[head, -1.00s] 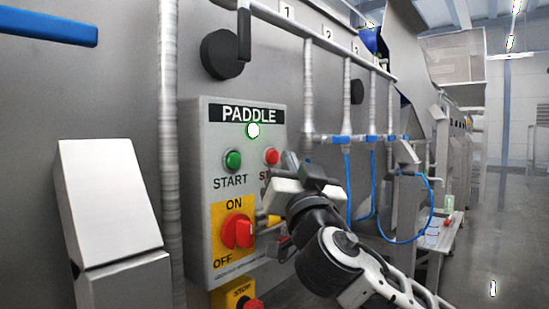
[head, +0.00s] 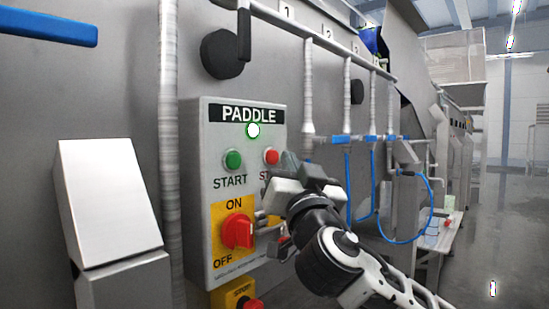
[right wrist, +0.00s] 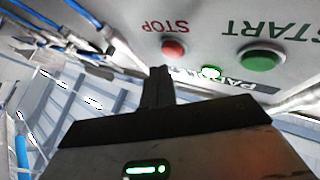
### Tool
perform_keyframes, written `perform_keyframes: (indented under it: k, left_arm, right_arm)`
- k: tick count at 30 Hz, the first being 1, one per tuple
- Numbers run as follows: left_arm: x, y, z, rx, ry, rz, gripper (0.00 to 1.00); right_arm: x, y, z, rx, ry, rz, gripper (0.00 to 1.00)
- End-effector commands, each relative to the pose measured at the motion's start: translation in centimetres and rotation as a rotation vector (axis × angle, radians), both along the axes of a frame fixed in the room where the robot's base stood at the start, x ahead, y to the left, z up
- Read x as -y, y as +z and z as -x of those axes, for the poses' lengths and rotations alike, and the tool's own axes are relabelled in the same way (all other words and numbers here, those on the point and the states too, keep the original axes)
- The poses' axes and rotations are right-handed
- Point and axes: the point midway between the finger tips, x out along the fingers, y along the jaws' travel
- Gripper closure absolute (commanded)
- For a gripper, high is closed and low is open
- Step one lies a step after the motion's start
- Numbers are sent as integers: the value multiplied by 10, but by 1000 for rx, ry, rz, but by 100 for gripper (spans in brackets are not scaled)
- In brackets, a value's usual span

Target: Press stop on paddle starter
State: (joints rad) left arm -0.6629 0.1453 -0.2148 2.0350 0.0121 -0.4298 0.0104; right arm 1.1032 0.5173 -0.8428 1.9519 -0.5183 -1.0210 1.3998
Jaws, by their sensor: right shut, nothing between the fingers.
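The paddle starter (head: 200,190) is a grey box on the steel wall with a PADDLE label. Its red STOP button (head: 271,156) is at the upper right, with the STOP lettering partly hidden by my gripper. The green START button (head: 233,159) is to its left. My right gripper (head: 289,161) is shut and empty, its tips just right of the red button. In the right wrist view, the picture is inverted; the dark shut fingers (right wrist: 158,76) point close to the red button (right wrist: 173,50), and a gap seems to show between them. My left gripper is not in view.
A lit round lamp (head: 253,130) sits under the label. A red rotary switch (head: 238,231) on a yellow plate lies below the buttons. A vertical pipe (head: 170,150) runs left of the box. Blue hoses (head: 433,205) hang at the right.

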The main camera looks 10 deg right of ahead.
Motion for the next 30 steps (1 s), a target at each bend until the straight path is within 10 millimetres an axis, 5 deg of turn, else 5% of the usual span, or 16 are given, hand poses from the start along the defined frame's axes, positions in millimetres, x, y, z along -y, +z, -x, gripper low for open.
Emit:
perform_keyframes:
  k: [30]
  left_arm:
    - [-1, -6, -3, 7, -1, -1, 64]
  right_arm:
    - [-7, 0, -8, 0, 0, -1, 100]
